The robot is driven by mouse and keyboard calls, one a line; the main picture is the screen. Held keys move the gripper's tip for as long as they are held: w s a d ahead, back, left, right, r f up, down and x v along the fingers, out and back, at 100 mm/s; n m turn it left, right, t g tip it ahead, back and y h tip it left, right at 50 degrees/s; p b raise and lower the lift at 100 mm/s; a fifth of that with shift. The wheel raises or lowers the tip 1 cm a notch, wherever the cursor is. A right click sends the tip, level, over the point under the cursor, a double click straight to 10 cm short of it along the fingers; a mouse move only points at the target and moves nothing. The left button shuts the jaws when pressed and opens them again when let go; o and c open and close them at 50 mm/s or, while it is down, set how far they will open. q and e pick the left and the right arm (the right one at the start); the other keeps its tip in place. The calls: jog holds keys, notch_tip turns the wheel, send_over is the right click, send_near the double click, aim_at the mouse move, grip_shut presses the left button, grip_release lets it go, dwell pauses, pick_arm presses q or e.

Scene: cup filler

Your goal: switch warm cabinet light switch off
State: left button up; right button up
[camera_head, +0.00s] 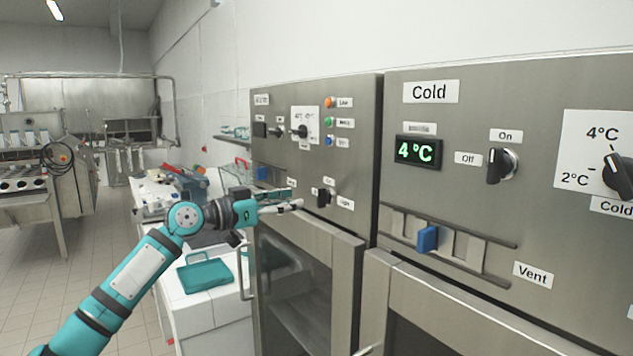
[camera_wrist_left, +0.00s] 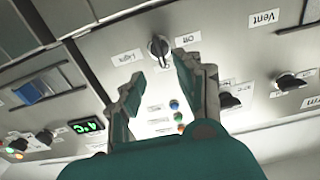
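The light switch is a small black rotary knob (camera_head: 323,197) on the steel front of the left cabinet (camera_head: 360,130), above its glass door. In the left wrist view the knob (camera_wrist_left: 158,48) sits between tags reading "Light" and "Off"; its exact setting is hard to tell. My left gripper (camera_head: 300,204) is in front of this cabinet, just left of the knob in the head view. In the left wrist view its two fingers (camera_wrist_left: 158,85) are spread with nothing between them, and the knob shows just beyond the fingertips. My right gripper is not in view.
The cold cabinet (camera_head: 470,75) stands at right with a knob (camera_head: 500,166) and a blue slider (camera_head: 428,239). The left cabinet has another knob (camera_head: 299,132) above and a protruding door handle (camera_head: 244,270). A teal case (camera_head: 205,276) lies on the white counter (camera_head: 200,308).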

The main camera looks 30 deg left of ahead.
aim_at(317, 197)
pick_arm(q)
jog(key=p+x, duration=0.3)
jog(key=x, duration=0.3)
jog(key=shift+w+r, duration=0.1)
jog(key=shift+w, duration=0.15)
jog(key=shift+x, duration=0.75)
jog(key=shift+c, duration=0.3)
grip_shut()
